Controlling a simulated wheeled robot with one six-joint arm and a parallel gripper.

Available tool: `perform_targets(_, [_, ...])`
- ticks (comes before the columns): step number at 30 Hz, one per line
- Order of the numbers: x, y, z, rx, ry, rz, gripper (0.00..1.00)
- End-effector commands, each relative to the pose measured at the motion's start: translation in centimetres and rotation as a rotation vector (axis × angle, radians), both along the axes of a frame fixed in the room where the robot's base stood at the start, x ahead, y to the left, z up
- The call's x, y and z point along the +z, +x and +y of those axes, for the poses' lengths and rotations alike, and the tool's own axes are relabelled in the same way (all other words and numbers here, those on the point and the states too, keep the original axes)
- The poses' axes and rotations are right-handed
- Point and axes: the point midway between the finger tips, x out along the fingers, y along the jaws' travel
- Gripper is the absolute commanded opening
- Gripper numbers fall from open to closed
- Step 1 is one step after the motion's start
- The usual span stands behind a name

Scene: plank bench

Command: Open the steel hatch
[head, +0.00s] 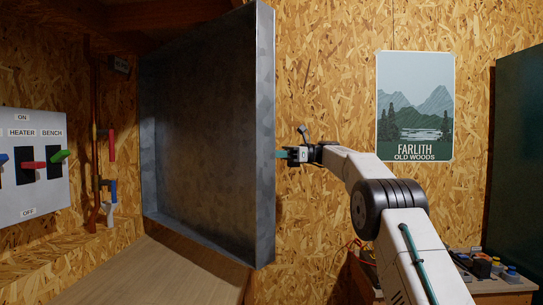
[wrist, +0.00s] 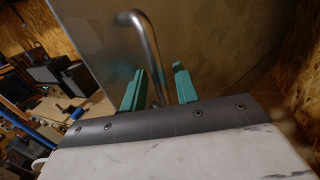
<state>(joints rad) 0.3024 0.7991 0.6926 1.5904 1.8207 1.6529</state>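The steel hatch (head: 207,130) is a grey metal door with a raised rim, standing swung out from the wall. Its hollow inner side faces the head camera. My gripper (head: 285,154) is at its right edge in the head view, with the fingertips partly hidden behind the rim. In the wrist view the outer steel face fills the upper middle, with a bent round bar handle (wrist: 147,50) on it. The green fingers of my gripper (wrist: 167,80) stand apart with the bar between them. A gap shows between the bar and the right finger.
A switch panel (head: 33,165) with coloured levers and a copper pipe (head: 95,135) with valves are on the left. A wooden board (head: 155,275) lies below the hatch. A poster (head: 415,105) hangs on the right wall, above a low bench with small items (head: 487,268).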

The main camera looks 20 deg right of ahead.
Motion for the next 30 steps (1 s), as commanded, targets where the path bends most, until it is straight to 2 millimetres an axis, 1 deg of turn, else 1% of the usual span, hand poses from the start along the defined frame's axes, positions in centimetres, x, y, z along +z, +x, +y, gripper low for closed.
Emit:
perform_targets(2, [0.0, 0.0, -0.1, -0.001, 0.000, 0.000, 0.30])
perform_targets(5, [-0.1, 0.0, -1.0, -0.002, 0.000, 0.000, 0.30])
perform_targets(13, [-0.2, -0.2, -5.5, -0.001, 0.000, -0.001, 0.30])
perform_targets(15, [-0.1, -0.2, -6.4, -0.001, 0.000, -0.002, 0.30])
perform_targets(18, [-0.1, -0.3, -7.3, -0.001, 0.000, 0.000, 0.30])
perform_targets(22, [-0.1, -0.4, -7.7, 0.000, 0.000, 0.000, 0.30])
perform_targets(29, [0.0, -0.4, -7.8, 0.001, 0.000, 0.000, 0.30])
perform_targets(30, [0.0, -0.4, -7.8, 0.001, 0.000, 0.000, 0.19])
